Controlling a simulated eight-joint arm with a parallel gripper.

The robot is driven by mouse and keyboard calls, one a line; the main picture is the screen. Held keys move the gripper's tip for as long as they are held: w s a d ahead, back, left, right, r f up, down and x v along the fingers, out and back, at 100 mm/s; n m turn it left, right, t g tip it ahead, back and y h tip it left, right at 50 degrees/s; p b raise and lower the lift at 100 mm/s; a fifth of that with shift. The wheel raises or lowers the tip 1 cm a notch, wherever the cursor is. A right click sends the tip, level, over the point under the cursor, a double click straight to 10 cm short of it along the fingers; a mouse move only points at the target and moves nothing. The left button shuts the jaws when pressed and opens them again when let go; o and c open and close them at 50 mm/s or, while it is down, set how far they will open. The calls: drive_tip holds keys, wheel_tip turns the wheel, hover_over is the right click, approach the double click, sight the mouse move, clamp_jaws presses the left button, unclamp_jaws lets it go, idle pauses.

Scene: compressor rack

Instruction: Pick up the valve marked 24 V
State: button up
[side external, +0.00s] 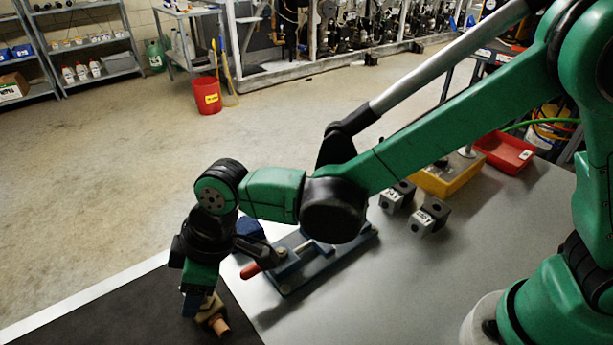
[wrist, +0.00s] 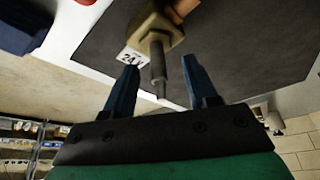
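The valve (wrist: 154,32) has a brass-coloured body, a thin grey stem and a white tag reading "24", its last letter partly cut off. In the side view the valve (side external: 217,322) lies at the black mat, with a copper-coloured end showing and its top partly hidden by my gripper. My gripper (wrist: 159,64) has two blue fingers spread apart. The valve's stem lies between them with a gap on each side, and its body is just beyond the fingertips. In the side view my gripper (side external: 197,302) points down over the valve.
The black mat (side external: 150,318) lies on the grey bench (side external: 480,230). A blue fixture with a red-handled clamp (side external: 322,262) stands right of my gripper. Behind it are grey blocks with dark ends (side external: 428,217), a yellow bin (side external: 445,182) and a red tray (side external: 507,155).

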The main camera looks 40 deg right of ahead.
clamp_jaws()
idle(1.3)
